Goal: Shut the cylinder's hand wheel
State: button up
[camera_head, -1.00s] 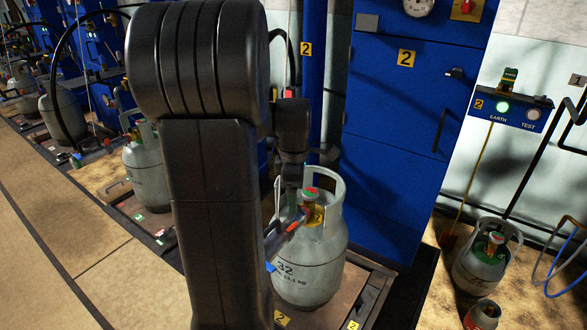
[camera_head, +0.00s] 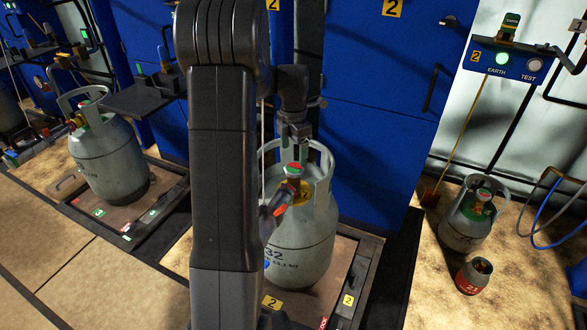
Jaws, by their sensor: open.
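The grey gas cylinder (camera_head: 305,250) marked 32 stands upright on a scale platform, partly hidden behind my arm. Its hand wheel (camera_head: 293,170), with a red top and green rim, sits on the brass valve inside the collar. A filling connector (camera_head: 277,207) with an orange-red part is at the valve's front left. My gripper (camera_head: 294,143) points down just above the hand wheel, open and empty. Whether a fingertip touches the wheel cannot be told from this angle.
The pale collar (camera_head: 328,165) rises around the valve. A blue cabinet (camera_head: 375,120) stands close behind. Another cylinder (camera_head: 110,160) stands on a scale at left. A smaller cylinder (camera_head: 468,220) and a small red-and-grey container (camera_head: 474,276) stand on the floor at right.

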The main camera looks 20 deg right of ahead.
aim_at(294, 168)
notch_tip(294, 168, down, 6)
jog(key=shift+r+b, duration=0.1)
jog(key=shift+b, duration=0.75)
jog(key=c, duration=1)
